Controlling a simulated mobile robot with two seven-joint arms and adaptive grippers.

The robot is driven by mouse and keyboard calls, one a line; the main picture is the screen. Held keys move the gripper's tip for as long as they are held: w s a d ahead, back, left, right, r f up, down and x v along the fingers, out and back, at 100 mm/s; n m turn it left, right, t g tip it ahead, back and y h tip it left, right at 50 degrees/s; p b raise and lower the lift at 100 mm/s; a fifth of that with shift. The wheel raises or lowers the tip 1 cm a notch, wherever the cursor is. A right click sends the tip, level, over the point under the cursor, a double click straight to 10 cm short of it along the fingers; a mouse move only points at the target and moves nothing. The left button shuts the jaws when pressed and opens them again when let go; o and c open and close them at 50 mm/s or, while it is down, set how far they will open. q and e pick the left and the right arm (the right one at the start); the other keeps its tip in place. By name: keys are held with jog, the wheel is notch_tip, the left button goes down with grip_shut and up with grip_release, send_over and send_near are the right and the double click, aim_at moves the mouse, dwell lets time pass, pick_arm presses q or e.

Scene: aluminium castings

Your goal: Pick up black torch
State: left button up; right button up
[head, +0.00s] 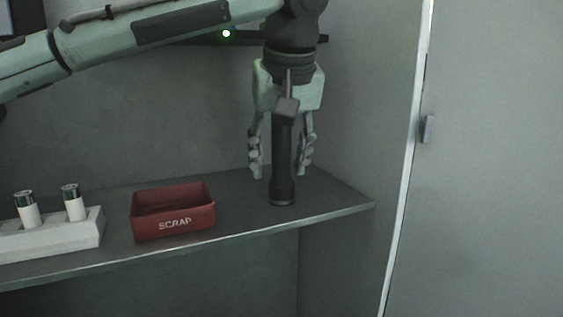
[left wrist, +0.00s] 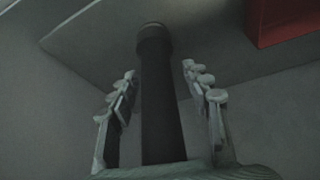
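The black torch (head: 283,155) stands upright on the shelf, near its right end. It also shows in the left wrist view (left wrist: 158,95), running between the fingers. My left gripper (head: 282,172) points down from above, with one finger on each side of the torch. In the left wrist view the gripper (left wrist: 160,85) is open, with a gap between each finger and the torch. My right gripper is not in either view.
A red SCRAP bin (head: 173,212) stands on the shelf (head: 320,203) left of the torch. A white holder (head: 52,238) with two white cylinders is at the far left. A wall closes the shelf's right end.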

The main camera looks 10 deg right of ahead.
pick_arm(q)
grip_shut()
jog(key=shift+r, duration=0.1)
